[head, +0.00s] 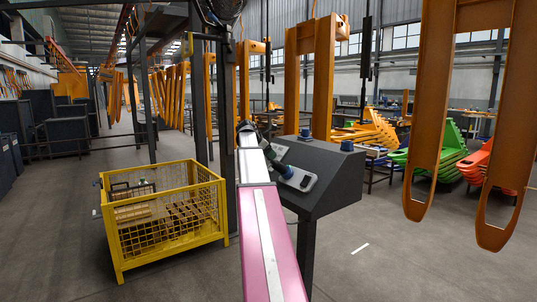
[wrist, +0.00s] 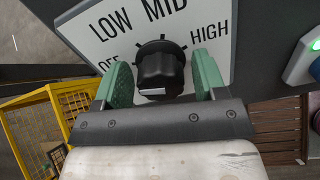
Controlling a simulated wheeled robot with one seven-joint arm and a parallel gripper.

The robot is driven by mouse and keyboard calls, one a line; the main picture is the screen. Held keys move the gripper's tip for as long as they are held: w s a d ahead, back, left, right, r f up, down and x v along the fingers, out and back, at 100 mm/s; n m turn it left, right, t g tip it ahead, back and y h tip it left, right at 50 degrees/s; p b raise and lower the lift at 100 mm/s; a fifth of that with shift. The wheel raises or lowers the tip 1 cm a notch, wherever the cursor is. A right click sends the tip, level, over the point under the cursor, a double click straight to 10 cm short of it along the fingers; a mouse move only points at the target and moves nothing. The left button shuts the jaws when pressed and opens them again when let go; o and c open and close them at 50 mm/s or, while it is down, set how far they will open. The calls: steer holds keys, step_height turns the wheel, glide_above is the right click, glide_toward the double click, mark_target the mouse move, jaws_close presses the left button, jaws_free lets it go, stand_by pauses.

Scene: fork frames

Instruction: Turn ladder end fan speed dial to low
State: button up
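The fan speed dial (wrist: 160,68) is a black knob on a white plate (wrist: 107,27) marked OFF, LOW, MID and HIGH, with tick marks around its upper side. A small white mark shows on the knob's near edge; I cannot tell for sure which setting it points to. My gripper (wrist: 163,76) is open, with one green finger on each side of the knob. Small gaps show between fingers and knob, and no clear contact. In the head view my arm reaches the dark sloped console (head: 325,176), and the dial is mostly hidden there.
Blue knobs (head: 347,145) stand on the console top. A yellow mesh crate (head: 168,262) is at left. Orange forks (head: 432,110) hang at right.

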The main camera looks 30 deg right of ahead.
steer(key=c, duration=0.7)
